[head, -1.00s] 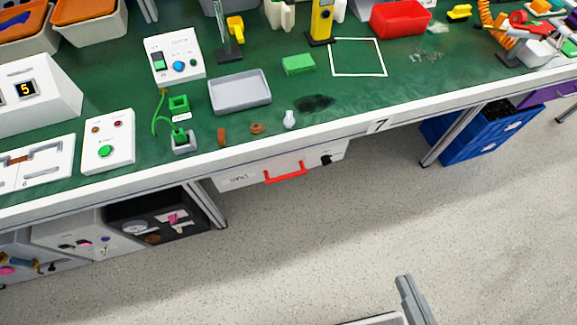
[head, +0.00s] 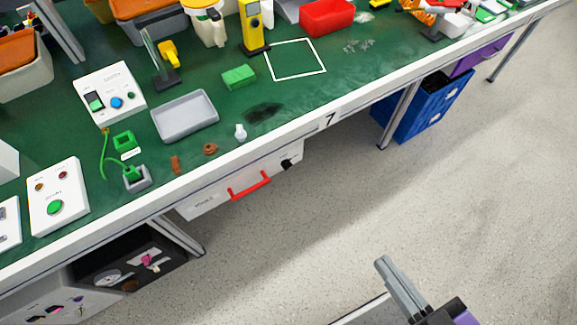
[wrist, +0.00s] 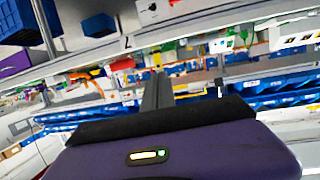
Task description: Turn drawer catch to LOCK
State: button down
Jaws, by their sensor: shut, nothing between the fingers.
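The drawer catch (head: 287,163) is a small black knob at the right end of a white drawer front (head: 215,198). The drawer hangs under the green bench and has a red handle (head: 250,187). It looks shut. The catch's pointing direction and marks are too small to read. My gripper (head: 386,268) shows at the bottom of the head view, over the floor, well in front and to the right of the catch. Its grey fingers are together and empty.
The green bench (head: 290,95) has a white front edge marked 7. A bench leg and blue crates (head: 425,105) stand right of the drawer. Another leg and a dark box (head: 135,262) are at the lower left. The floor (head: 290,250) before the drawer is clear.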

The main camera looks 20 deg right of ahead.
jog(key=c, duration=1.7)
grip_release()
jog(key=shift+f, duration=0.2)
jog(key=o, duration=0.6)
jog(key=w+b, duration=0.1)
jog(key=w+f+t+b, duration=0.1)
jog(key=w, duration=0.1)
jog(key=shift+w+d+f, duration=0.2)
jog(key=n+t+y+b, duration=0.1)
jog(key=n+t+b, duration=0.15)
jog(key=b, duration=0.65)
send_near(289, 168)
notch_tip(289, 168, up, 6)
jog(key=d, duration=0.2)
notch_tip(289, 168, down, 5)
jog(key=w+a+m+y, duration=0.1)
jog(key=w+a, duration=0.1)
jog(key=shift+g, duration=0.25)
jog(key=w, duration=0.3)
jog(key=w+b, duration=0.1)
jog(key=w, duration=0.3)
jog(key=shift+w+a+f, duration=0.15)
jog(key=shift+a+f, duration=0.05)
jog(key=shift+c, duration=0.3)
grip_shut()
